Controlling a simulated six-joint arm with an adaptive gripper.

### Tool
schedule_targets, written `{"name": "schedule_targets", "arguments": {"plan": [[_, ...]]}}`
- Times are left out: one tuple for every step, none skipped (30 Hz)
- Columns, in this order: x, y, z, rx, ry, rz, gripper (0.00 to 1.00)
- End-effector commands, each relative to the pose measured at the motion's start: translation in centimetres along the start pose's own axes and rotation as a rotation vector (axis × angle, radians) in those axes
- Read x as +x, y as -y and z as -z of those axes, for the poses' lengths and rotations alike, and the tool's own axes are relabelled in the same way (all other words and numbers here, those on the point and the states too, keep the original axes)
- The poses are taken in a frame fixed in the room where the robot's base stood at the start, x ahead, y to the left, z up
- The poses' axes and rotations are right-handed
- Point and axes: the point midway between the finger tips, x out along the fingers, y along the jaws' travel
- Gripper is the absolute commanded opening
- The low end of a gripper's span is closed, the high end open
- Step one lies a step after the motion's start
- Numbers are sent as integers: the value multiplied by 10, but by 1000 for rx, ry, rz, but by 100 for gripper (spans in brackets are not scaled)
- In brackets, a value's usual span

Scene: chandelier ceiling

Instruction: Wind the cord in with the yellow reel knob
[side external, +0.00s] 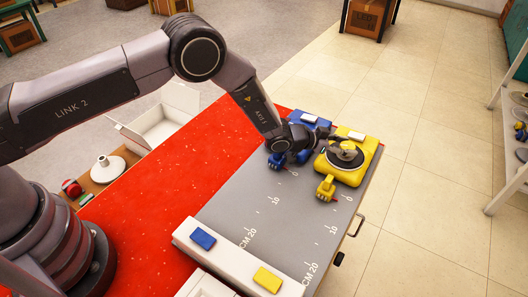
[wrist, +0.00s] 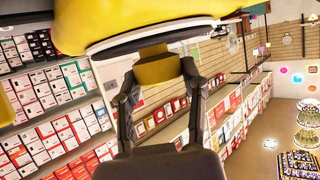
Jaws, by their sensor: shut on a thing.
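The yellow reel (side external: 366,170) stands at the far end of the grey measuring board (side external: 262,207), with a dark round disc on top. My gripper (side external: 333,143) reaches in from the left, low over that disc. In the wrist view, my gripper (wrist: 157,82) is shut on the yellow knob (wrist: 157,70), a finger on either side, beneath the reel's yellow body (wrist: 150,20). A yellow hand-shaped piece (side external: 326,188) lies on the board just in front of the reel, near its 0 mark. I cannot make out the cord.
A blue reel (side external: 303,121) stands close left of the yellow one, partly behind my wrist, with a blue hand-shaped piece (side external: 276,160) before it. A white ledge (side external: 236,257) carries a blue block (side external: 203,238) and a yellow block (side external: 268,279). The board's middle is clear.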

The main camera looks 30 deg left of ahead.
Motion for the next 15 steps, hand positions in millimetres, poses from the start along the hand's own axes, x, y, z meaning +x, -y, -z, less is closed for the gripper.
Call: {"name": "schedule_targets", "arguments": {"plan": [[0,1,2,6,-4,-11,6],[0,1,2,8,-4,-16,6],[0,0,2,10,-3,-22,6],[0,0,2,11,-3,-24,6],[0,0,2,12,-3,-25,6],[0,0,2,12,-3,-25,6],[0,0,2,12,-3,-25,6],[0,0,2,12,-3,-25,6],[0,0,2,12,-3,-25,6],[0,0,2,12,-3,-25,6],[0,0,2,12,-3,-25,6],[0,0,2,12,-3,-25,43],[0,0,2,12,-3,-25,47],[0,0,2,12,-3,-24,51],[0,0,1,11,-2,-24,56]]}}
